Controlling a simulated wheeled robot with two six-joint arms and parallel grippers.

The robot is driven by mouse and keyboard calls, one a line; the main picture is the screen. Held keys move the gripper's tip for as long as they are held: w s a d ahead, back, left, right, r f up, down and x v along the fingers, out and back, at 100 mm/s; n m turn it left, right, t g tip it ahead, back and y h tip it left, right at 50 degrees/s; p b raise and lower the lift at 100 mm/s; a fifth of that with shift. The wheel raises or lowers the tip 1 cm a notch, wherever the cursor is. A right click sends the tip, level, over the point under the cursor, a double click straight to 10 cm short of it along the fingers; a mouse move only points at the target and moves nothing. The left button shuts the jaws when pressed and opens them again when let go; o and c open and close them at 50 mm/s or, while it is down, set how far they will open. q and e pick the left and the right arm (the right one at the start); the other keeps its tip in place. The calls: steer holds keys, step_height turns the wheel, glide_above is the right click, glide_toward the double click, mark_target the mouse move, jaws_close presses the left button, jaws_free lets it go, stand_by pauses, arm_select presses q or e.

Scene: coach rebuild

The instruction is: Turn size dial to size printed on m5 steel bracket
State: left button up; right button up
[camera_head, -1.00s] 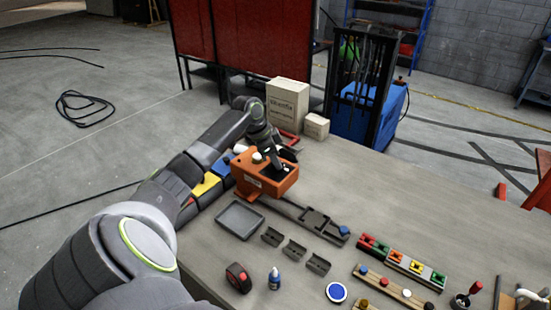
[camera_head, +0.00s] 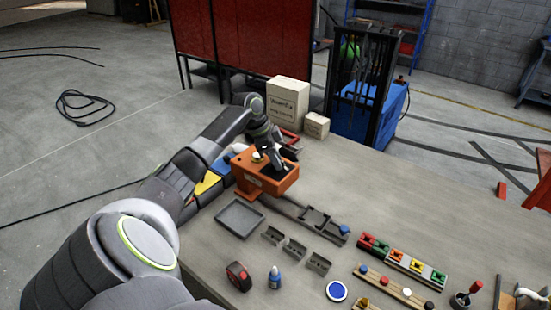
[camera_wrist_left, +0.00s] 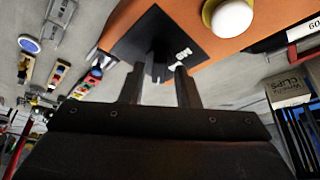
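An orange machine (camera_head: 258,178) stands on the grey table, with a black panel (camera_head: 282,170) on its top. In the left wrist view, a dark dial (camera_wrist_left: 157,65) rises from the black panel (camera_wrist_left: 135,40), with small white print beside it too small to read. My left gripper (camera_wrist_left: 160,72) is above this panel, its two fingers apart on either side of the dial; gaps show between them. In the head view, my left gripper (camera_head: 273,158) points down at the panel. I cannot identify the M5 steel bracket or read its size. My right gripper is out of view.
A pale round knob (camera_wrist_left: 231,17) stands on the machine near the panel. A grey tray (camera_head: 240,231), several small dark holders (camera_head: 294,249), a tape measure (camera_head: 238,276) and a blue bottle (camera_head: 275,278) lie in front. Cardboard boxes (camera_head: 288,100) stand behind. The table's right middle is clear.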

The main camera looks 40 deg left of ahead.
arm_select(q)
steer(key=shift+o, duration=0.3)
steer(key=shift+s+a+r, duration=0.1)
steer(key=shift+r, duration=0.1)
steer(key=b+v, duration=0.5)
steer(key=v, duration=1.2)
